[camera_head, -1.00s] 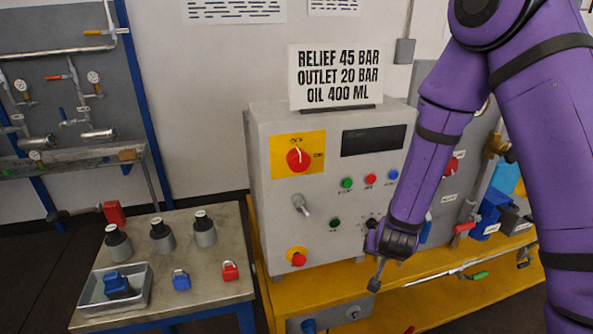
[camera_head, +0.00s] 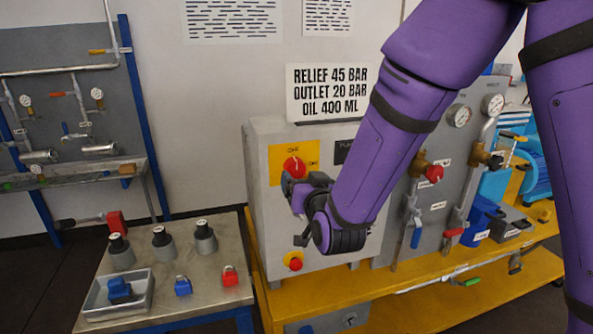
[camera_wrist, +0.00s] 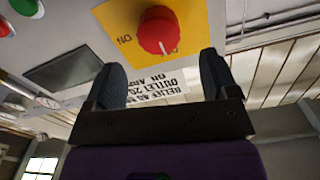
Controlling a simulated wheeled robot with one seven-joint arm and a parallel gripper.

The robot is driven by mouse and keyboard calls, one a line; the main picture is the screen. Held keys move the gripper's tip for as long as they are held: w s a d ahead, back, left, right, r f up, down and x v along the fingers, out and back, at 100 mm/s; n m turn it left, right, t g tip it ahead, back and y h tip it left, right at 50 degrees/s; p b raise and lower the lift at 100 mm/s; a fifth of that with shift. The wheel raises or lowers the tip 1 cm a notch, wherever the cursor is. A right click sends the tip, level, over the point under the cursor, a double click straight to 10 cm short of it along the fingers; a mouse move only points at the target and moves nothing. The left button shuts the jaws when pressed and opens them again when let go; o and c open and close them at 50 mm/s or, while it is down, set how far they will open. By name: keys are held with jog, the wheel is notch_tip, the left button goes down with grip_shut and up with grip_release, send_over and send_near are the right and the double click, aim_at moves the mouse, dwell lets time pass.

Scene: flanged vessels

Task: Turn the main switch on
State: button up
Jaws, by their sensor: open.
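The main switch is a round red knob (camera_head: 293,167) on a yellow plate (camera_head: 309,151) at the upper left of the grey cabinet's front. In the wrist view the red knob (camera_wrist: 158,30) has a white mark, with "ON" lettering to its left; the mark points away from that lettering, toward the sign. My gripper (camera_head: 296,186) is in front of the cabinet, just below the knob in the head view. In the wrist view my gripper (camera_wrist: 162,68) is open and empty, with the knob beyond the gap between its fingers and apart from them.
A dark display (camera_wrist: 63,70) and push buttons (camera_wrist: 27,7) lie beside the plate. A sign (camera_head: 328,92) stands on the cabinet. My forearm hides much of the panel. A low table (camera_head: 205,275) with weights, padlocks and a tray stands at left.

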aim_at(297, 169)
jog(key=shift+x, duration=3.1)
jog(key=c, duration=0.9)
